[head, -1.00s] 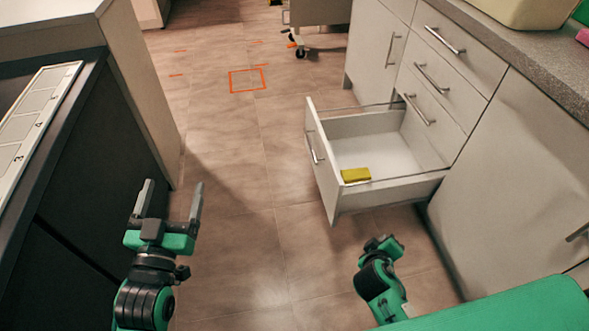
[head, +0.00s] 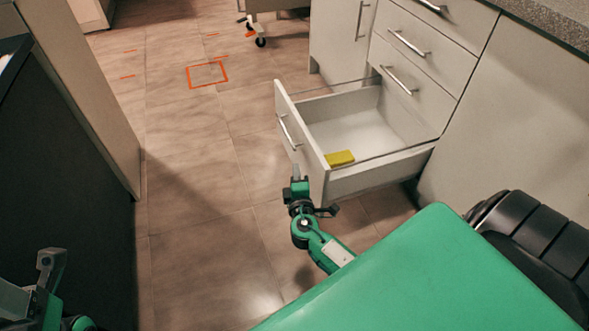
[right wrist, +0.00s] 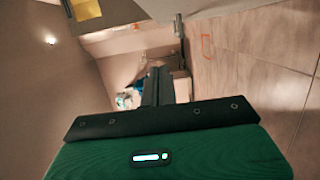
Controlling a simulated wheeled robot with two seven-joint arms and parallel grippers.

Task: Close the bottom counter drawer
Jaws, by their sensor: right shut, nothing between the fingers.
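The bottom counter drawer (head: 352,181) is pulled well out of its cabinet in the head view. Its front panel faces left and bears a bar handle (head: 288,132). A yellow block (head: 339,158) lies inside near the front. My right gripper (head: 298,176) is shut and empty, at the lower near corner of the drawer front; I cannot tell whether it touches.
Closed drawers (head: 416,45) sit above the open one, under the grey countertop (head: 555,20). A dark-sided counter (head: 65,150) stands at left. The tiled floor (head: 195,170) between is clear, with an orange taped square (head: 207,75).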

